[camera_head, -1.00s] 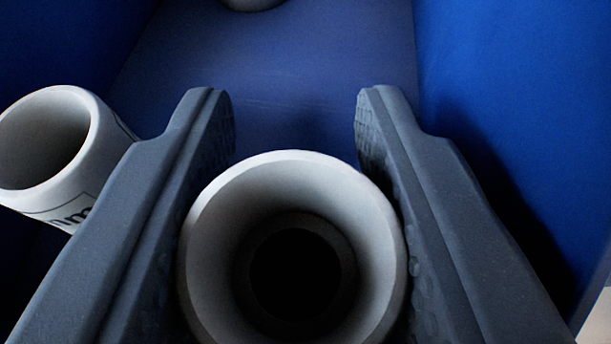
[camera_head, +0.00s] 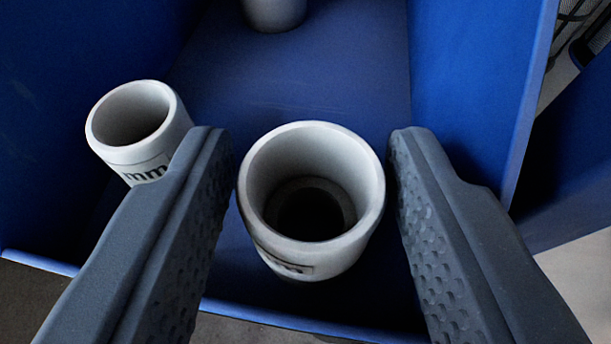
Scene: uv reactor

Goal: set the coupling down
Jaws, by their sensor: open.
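A white coupling (camera_head: 268,257), a short hollow tube with a dark bore and a printed label, stands in a blue bin (camera_head: 290,95). My gripper (camera_head: 308,145) is open, with one grey finger on each side of the coupling. A gap shows between the coupling and each finger, wider on the right. The coupling's base on the bin floor is mostly hidden below its rim.
A second white coupling (camera_head: 150,150), marked "mm", is on the left, partly behind the left finger. Blue walls (camera_head: 470,90) rise on both sides. The bin's front edge (camera_head: 300,322) is close below.

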